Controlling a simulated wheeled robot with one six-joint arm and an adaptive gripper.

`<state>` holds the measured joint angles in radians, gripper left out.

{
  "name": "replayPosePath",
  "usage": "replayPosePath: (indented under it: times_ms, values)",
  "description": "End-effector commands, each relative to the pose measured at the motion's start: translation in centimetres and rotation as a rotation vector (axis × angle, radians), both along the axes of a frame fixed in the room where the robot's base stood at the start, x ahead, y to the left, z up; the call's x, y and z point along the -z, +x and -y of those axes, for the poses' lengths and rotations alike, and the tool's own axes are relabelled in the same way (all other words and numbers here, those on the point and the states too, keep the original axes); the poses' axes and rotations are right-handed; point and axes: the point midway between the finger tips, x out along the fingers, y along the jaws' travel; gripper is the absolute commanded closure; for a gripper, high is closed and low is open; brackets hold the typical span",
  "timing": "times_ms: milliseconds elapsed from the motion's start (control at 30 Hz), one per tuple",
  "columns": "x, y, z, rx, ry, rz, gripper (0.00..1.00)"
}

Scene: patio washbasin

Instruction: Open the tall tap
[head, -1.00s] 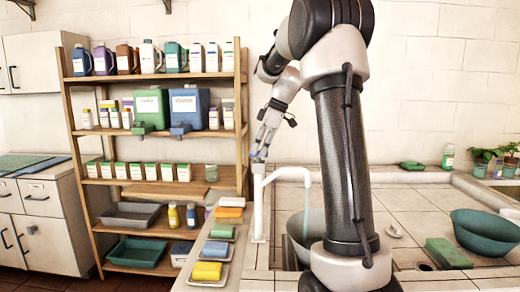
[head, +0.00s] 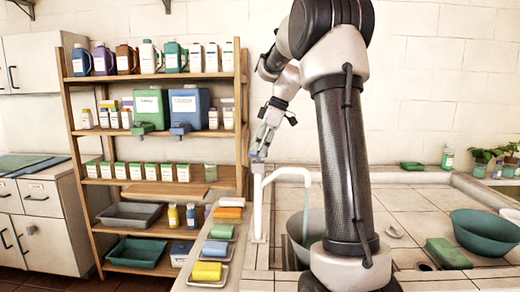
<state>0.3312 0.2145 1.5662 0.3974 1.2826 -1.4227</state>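The tall tap (head: 258,212) is a white upright pipe at the left edge of the basin. Its spout bends to the right over a grey bowl (head: 296,229). A thin pale blue-green streak (head: 306,212) hangs below the spout end and looks like running water. My gripper (head: 259,154) points down at the top of the tap, right at its head. The fingertips are small and overlap the tap top, so I cannot tell whether they touch it or how far apart they are. My arm hides part of the bowl.
Sponges on small trays, the yellow one (head: 207,271) nearest, line the ledge left of the tap. A wooden shelf (head: 158,75) with bottles and canisters stands behind. A teal bowl (head: 486,230) and green sponge (head: 448,252) lie right on the tiled counter. Tiles between are mostly clear.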

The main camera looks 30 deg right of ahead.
Motion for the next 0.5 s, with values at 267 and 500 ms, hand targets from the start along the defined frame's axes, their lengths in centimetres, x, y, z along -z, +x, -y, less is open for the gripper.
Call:
replayPosePath:
  times_ms: [267, 500]
  values:
    - [-5.2, -1.1, 1.9, 0.003, -0.002, 0.004, 0.63]
    - [-9.3, -2.1, 3.3, 0.001, -0.002, 0.002, 0.63]
